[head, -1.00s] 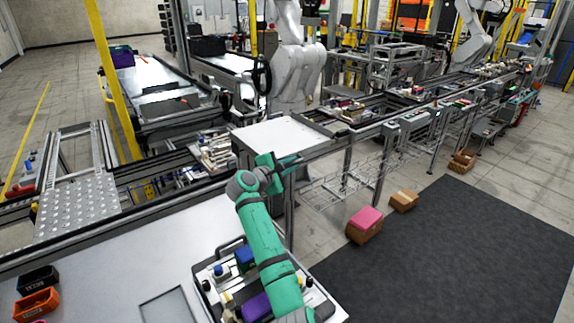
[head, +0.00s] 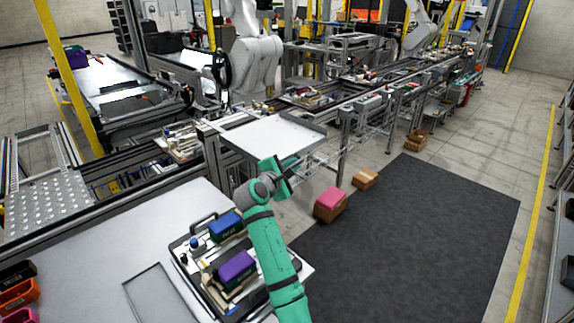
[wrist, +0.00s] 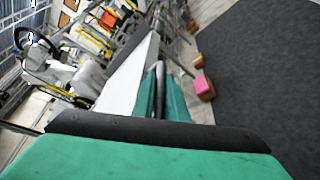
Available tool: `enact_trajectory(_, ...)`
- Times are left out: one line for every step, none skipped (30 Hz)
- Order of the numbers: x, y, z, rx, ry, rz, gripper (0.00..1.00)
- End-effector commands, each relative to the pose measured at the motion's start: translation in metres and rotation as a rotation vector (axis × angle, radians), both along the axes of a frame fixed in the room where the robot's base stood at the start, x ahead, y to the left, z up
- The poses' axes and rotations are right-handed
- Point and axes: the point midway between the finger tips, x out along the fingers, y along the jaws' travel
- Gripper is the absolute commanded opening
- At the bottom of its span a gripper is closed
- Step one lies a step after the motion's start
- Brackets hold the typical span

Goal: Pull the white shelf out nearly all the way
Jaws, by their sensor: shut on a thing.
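The white shelf (head: 268,138) is a flat white panel with a raised rim, sticking out from the conveyor line towards the dark mat. My gripper (head: 287,168) is at its near front edge. Its green jaws are shut on that edge. In the wrist view the shelf (wrist: 128,82) runs away beyond the fingers, and my gripper (wrist: 160,90) meets its side. The exact grip point is hidden by the fingers.
A pink-topped box (head: 330,204) and a brown box (head: 365,179) stand on the floor right of the gripper. A worktable (head: 110,240) with a tray of coloured boxes (head: 207,273) lies at near left. The dark mat (head: 420,220) is clear.

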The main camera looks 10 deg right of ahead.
Motion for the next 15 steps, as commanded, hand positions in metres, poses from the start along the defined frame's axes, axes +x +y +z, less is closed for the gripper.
enact_trajectory(-0.0004,0.0008,-0.0013,0.0,0.002,0.001,0.0)
enact_trajectory(-0.0004,0.0006,-0.0013,0.0,0.002,0.001,0.0)
enact_trajectory(-0.0004,0.0006,-0.0013,0.0,0.002,0.001,0.0)
enact_trajectory(-0.0004,0.0006,-0.0013,0.0,0.002,0.001,0.0)
enact_trajectory(-0.0004,0.0007,-0.0014,0.0,0.002,0.001,0.0)
enact_trajectory(-0.0004,0.0007,-0.0014,0.001,0.003,0.001,0.0)
enact_trajectory(-0.0004,0.0007,-0.0014,0.001,0.003,0.001,0.0)
enact_trajectory(-0.0004,0.0007,-0.0014,0.0,0.002,0.0,0.0)
enact_trajectory(-0.0004,0.0007,-0.0014,0.0,0.002,0.0,0.0)
enact_trajectory(-0.0003,0.0007,-0.0015,0.0,0.002,0.0,0.17)
enact_trajectory(-0.0003,0.0007,-0.0015,0.0,0.002,0.0,0.2)
enact_trajectory(-0.0003,0.0006,-0.0014,0.0,0.002,0.0,0.2)
enact_trajectory(-0.0003,0.0006,-0.0013,0.0,0.002,0.001,0.2)
enact_trajectory(-0.0002,0.0005,-0.0012,0.0,0.002,0.001,0.2)
enact_trajectory(-0.0003,0.0003,-0.0011,0.0,0.002,0.001,0.2)
